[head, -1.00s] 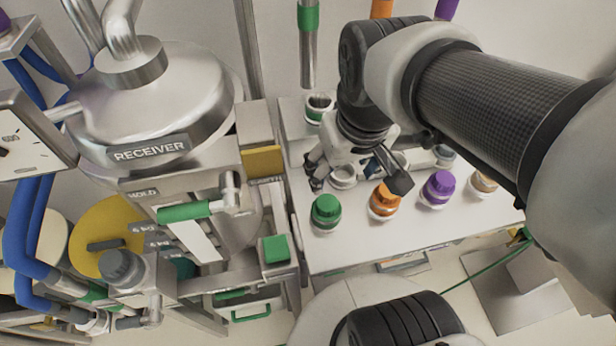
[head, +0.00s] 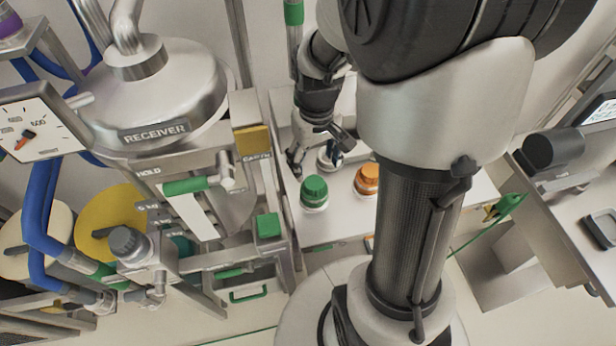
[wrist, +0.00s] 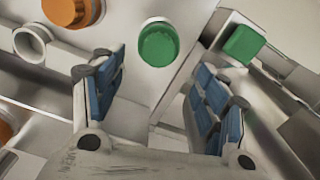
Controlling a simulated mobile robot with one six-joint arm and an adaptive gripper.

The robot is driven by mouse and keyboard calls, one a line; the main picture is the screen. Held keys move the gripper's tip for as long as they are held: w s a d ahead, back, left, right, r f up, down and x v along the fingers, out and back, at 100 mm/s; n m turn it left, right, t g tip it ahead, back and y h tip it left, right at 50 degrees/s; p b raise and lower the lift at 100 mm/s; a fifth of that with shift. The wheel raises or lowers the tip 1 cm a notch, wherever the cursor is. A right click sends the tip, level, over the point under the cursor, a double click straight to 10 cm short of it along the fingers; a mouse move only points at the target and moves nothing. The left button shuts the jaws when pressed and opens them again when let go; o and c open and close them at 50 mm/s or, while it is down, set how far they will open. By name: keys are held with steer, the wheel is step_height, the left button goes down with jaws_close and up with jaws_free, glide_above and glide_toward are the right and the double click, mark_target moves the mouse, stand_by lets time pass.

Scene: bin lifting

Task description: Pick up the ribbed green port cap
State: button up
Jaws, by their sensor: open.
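The green port cap (head: 314,189) sits on a white collar at the left front of the pale bench top. It shows from above in the wrist view (wrist: 158,45), ahead of the fingertips and between their lines. Its ribs are hard to make out. My gripper (head: 319,156) is open and empty, just behind the cap and apart from it. Its blue-padded fingers (wrist: 160,75) are spread in the wrist view.
An orange cap (head: 367,179) stands right of the green one. An open white port (head: 328,158) lies behind, near the fingers. A square green block (head: 268,226) tops a metal post at the left. The steel receiver (head: 165,85) stands further left. My arm covers the bench's right side.

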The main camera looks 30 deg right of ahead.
mark_target(314, 182)
step_height(314, 182, down, 8)
steer(key=b, duration=0.3)
steer(key=shift+w+f, duration=0.1)
steer(key=shift+f, duration=0.1)
steer(key=shift+c, duration=0.3)
steer(key=c, duration=1.3)
steer(key=shift+r, duration=0.15)
step_height(314, 182, up, 20)
steer(key=p, duration=0.6)
steer(key=shift+p, duration=0.4)
steer(key=shift+w+d, duration=0.1)
steer(key=shift+d, duration=0.05)
